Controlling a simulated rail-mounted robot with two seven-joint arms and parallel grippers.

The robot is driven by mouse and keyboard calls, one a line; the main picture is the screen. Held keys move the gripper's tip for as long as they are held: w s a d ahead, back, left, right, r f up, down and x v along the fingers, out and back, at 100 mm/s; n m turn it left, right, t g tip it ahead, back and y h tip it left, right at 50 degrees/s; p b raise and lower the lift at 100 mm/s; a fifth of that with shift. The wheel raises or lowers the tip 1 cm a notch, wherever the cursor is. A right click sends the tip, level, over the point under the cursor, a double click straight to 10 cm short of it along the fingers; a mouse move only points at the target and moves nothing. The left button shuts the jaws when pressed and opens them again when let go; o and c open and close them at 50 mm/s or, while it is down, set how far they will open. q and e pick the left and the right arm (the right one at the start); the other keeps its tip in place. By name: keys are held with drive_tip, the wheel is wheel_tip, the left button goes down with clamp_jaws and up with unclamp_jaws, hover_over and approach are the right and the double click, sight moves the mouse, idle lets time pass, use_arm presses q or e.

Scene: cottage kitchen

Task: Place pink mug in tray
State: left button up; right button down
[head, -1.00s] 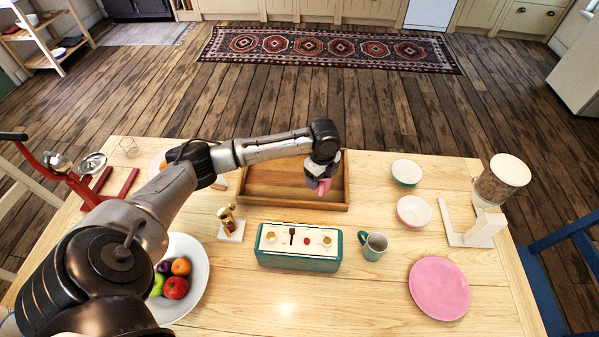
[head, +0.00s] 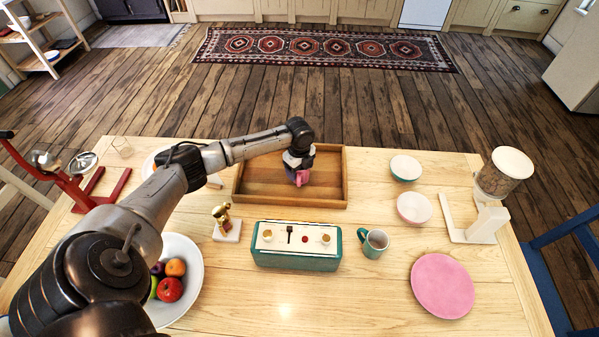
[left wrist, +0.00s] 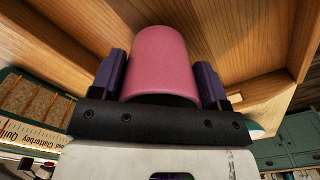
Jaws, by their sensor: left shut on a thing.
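The pink mug (head: 302,178) is held in my left gripper (head: 298,172), over the right half of the wooden tray (head: 252,198). In the left wrist view the pink mug (left wrist: 160,62) sits between the two purple fingers of my left gripper (left wrist: 160,85), which are shut on its sides. The tray's wooden floor and walls (left wrist: 235,40) surround it in that view. I cannot tell whether the mug touches the tray floor. My right gripper is not in view.
A teal toaster (head: 296,246) and a teal mug (head: 374,243) stand in front of the tray. Two bowls (head: 413,208) and a pink plate (head: 442,286) lie to the right. A gold figurine (head: 222,217) and a fruit bowl (head: 192,270) are at the left.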

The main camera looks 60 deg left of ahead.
use_arm(q)
drive_tip(key=shift+f, duration=0.75)
drive_tip(key=shift+f, duration=0.15)
drive_tip(key=o, duration=1)
drive_tip(key=shift+r+p, duration=1.2)
drive_tip(key=shift+r, duration=5)
